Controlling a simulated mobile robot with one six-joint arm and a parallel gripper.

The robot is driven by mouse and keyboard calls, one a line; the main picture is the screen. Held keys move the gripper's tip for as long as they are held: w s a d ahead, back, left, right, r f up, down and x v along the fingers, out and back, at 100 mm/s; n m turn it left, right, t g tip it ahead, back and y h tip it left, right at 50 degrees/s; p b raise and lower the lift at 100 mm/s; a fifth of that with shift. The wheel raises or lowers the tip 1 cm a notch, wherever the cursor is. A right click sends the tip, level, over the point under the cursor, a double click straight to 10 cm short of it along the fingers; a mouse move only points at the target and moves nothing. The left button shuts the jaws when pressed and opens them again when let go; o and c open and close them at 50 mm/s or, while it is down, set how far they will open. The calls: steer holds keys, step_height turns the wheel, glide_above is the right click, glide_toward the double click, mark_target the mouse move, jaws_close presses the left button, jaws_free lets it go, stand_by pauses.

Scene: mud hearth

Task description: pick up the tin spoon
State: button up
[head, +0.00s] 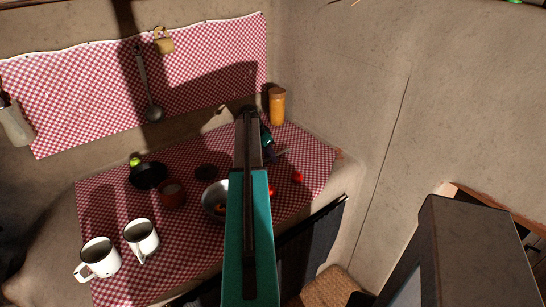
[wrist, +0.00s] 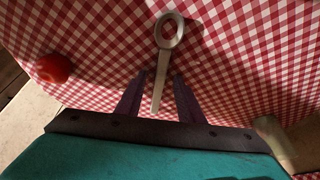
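The tin spoon (wrist: 160,75) lies on the red-and-white checked cloth in the wrist view, its bowl (wrist: 168,29) at the top and its pale handle running down toward me. My gripper (wrist: 159,75) is open, with one dark finger on each side of the handle and a gap showing on both sides. I cannot tell how far the fingertips are above the cloth. In the head view my arm hides most of the gripper, and a small grey piece of the spoon (head: 281,153) seems to show to its right.
A tomato (wrist: 53,68) lies left of the gripper. In the head view, another tomato (head: 298,177) lies near the cloth's right side. A metal bowl (head: 212,197), two white mugs (head: 99,258) and a dark pan (head: 148,177) stand left. An orange jar (head: 277,106) stands by the wall.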

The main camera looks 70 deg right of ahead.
mark_target(269, 158)
stand_by(0.6)
jaws_close()
step_height(269, 158, up, 10)
steer(key=b, duration=0.2)
stand_by(0.7)
stand_by(0.6)
